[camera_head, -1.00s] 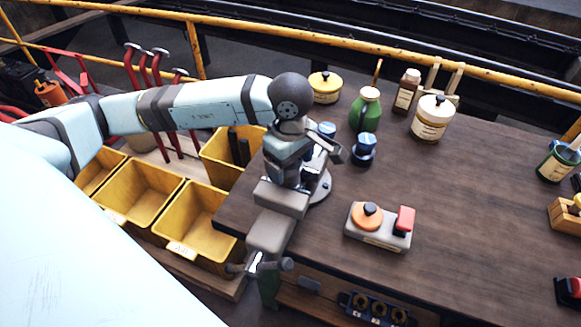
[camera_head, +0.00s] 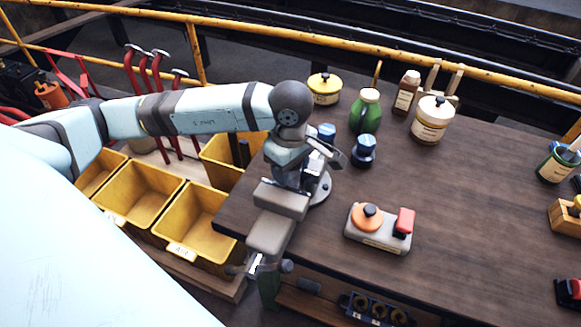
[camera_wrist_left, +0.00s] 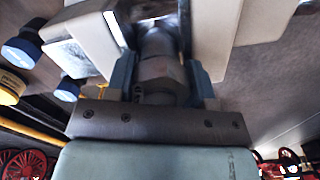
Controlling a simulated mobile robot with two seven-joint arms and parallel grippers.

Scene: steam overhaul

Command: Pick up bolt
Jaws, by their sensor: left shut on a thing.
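My left gripper (camera_head: 290,174) is over the vise at the table's left corner. Its wrist hides most of the fingers in the head view. In the left wrist view the two blue fingers of my left gripper (camera_wrist_left: 163,88) are shut on the sides of a grey hex-headed bolt (camera_wrist_left: 160,70). A dark round shaft runs on from the head between pale blocks that look like the jaws of the vise (camera_head: 270,232). I cannot tell whether the bolt is clear of the jaws. My right gripper is in neither view.
The wooden table (camera_head: 460,200) has free room at its middle and right. A grey button box (camera_head: 378,228) stands near the front edge. Blue-capped bottles (camera_head: 364,150), a green bottle (camera_head: 366,112) and a cream jar (camera_head: 433,120) stand behind. Yellow bins (camera_head: 195,222) sit at the left.

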